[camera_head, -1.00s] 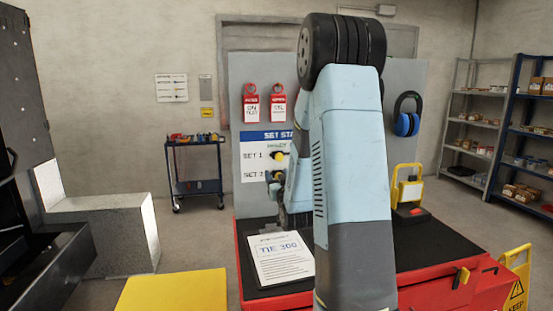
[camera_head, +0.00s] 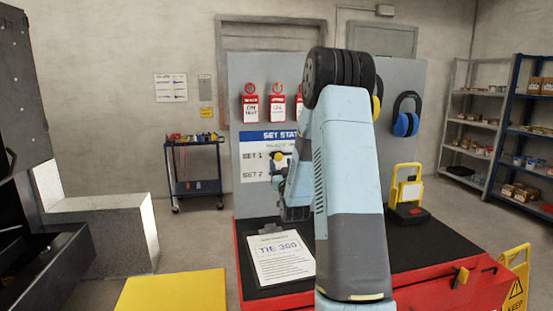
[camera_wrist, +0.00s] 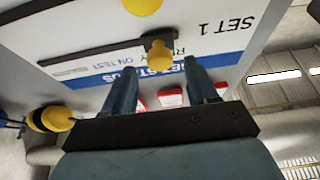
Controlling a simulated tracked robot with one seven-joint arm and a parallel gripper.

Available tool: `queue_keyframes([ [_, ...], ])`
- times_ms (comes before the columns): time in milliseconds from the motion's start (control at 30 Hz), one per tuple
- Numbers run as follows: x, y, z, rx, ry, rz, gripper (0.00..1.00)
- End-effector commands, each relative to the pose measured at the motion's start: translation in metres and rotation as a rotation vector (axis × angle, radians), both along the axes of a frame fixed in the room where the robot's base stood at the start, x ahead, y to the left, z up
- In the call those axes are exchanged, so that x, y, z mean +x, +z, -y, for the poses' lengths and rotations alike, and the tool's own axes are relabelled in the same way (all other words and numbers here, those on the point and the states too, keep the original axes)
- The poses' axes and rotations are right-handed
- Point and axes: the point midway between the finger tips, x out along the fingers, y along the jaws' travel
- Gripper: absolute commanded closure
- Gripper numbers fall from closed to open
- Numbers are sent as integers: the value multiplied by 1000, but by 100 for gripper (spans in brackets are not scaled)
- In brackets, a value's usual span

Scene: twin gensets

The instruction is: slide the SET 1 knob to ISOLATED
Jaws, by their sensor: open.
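The SET 1 knob (camera_head: 279,157) is yellow and sits on the status board (camera_head: 252,166). In the wrist view, which shows the board upside down, the SET 1 knob (camera_wrist: 160,60) is on a dark slider near the SET 1 label end of a black slot (camera_wrist: 95,55). The slot runs off to picture left. My gripper (camera_wrist: 157,68) is open, its two fingers apart on either side of the knob in this view; contact cannot be told. In the head view my gripper (camera_head: 290,190) is partly hidden by my arm, which also covers the board's right part.
Another yellow knob (camera_wrist: 143,5) shows at the wrist view's top edge. Red tags (camera_head: 277,105) hang above the board. Yellow ear defenders (camera_head: 377,100) and blue ones (camera_head: 406,118) hang to the right. A clipboard (camera_head: 281,257) lies on the red-edged bench below; a yellow lamp (camera_head: 407,190) stands there.

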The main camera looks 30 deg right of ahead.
Motion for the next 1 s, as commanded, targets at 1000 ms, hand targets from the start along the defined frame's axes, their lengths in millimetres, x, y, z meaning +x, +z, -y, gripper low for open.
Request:
queue_keyframes([
  [1000, 46, 19, 12, 0, 2, -1, 66],
])
